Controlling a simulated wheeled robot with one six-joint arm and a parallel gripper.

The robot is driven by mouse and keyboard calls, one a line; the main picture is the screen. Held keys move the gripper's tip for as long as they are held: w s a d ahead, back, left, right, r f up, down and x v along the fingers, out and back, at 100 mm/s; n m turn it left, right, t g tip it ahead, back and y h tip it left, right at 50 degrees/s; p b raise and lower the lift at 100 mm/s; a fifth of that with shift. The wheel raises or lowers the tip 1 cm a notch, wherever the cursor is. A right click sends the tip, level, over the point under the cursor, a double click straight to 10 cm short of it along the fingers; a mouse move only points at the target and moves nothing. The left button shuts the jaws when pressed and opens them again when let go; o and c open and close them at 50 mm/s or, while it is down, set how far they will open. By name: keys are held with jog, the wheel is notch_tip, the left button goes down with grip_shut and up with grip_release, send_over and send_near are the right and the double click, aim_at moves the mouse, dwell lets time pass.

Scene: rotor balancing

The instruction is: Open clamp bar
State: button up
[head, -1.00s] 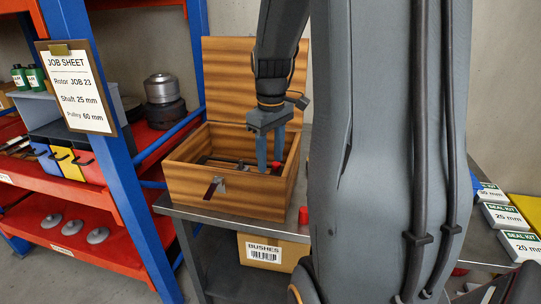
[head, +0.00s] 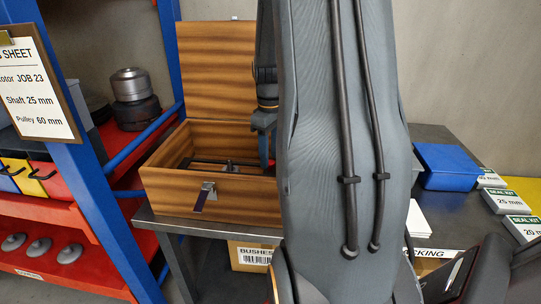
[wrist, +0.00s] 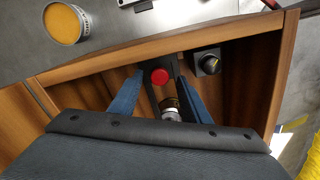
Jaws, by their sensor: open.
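The wooden box (head: 232,200) stands on the grey bench with its lid (head: 215,70) raised. A dark bar (head: 205,162) lies inside, partly hidden by the front wall. In the wrist view a dark bar with a round red knob (wrist: 160,76) lies in the box; I cannot tell for sure that it is the clamp bar. My gripper (wrist: 158,80) is open, its blue fingers on either side of the red knob; contact is not clear. In the head view my arm hides most of the gripper.
A black block with a round knob (wrist: 207,63) sits beside the bar. A yellow-topped tin (wrist: 66,22) stands outside the box. A latch (head: 208,190) hangs on the box front. A blue bin (head: 450,167) and seal kit boxes (head: 508,200) are at right.

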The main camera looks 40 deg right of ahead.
jog(key=shift+f, duration=0.65)
grip_shut()
jog(key=shift+r, duration=0.1)
